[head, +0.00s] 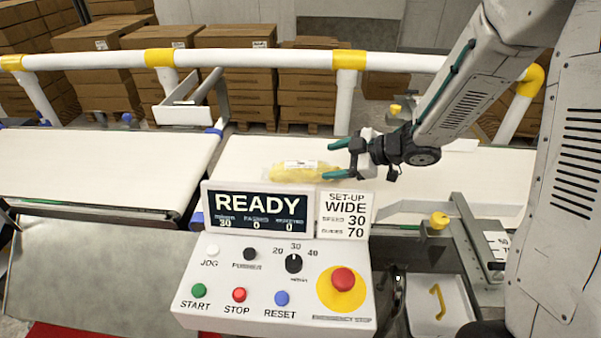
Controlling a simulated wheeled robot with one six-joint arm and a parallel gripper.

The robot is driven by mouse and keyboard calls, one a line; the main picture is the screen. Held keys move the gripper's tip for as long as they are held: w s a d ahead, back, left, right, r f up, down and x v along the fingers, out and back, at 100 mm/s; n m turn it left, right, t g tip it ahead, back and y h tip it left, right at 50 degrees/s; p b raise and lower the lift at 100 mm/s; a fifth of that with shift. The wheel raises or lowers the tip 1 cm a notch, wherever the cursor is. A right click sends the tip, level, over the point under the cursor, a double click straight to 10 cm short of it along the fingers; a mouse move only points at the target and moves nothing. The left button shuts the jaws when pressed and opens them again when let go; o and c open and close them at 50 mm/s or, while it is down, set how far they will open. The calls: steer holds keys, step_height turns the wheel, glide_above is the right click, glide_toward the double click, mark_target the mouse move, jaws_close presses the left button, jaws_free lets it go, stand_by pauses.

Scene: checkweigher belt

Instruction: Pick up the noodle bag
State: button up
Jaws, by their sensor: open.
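The noodle bag (295,171) is a clear, yellowish packet with a white label. It lies flat on the white belt (255,150), just behind the control panel's display in the head view. My gripper (338,160) comes in from the right, low over the belt. Its two teal-tipped fingers are spread, one towards the back and one towards the front, at the right end of the bag. The fingertips are at or very close to that end; I cannot tell whether they touch it.
A control panel (275,275) with a READY display stands in front of the belt. A white rail (250,59) with yellow joints runs behind it, with stacked cartons beyond. Yellow-knobbed guides (438,221) stand at the right. Another white belt (100,165) lies left, across a gap.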

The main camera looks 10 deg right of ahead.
mark_target(306, 170)
steer(key=shift+s+a+f+n+g+y, duration=0.3)
steer(key=shift+s+a+f+g+y, duration=0.2)
steer(key=shift+a, duration=0.2)
steer(key=x, duration=0.7)
steer(key=shift+w+f, duration=0.1)
steer(key=shift+w, duration=0.25)
steer(key=c, duration=1)
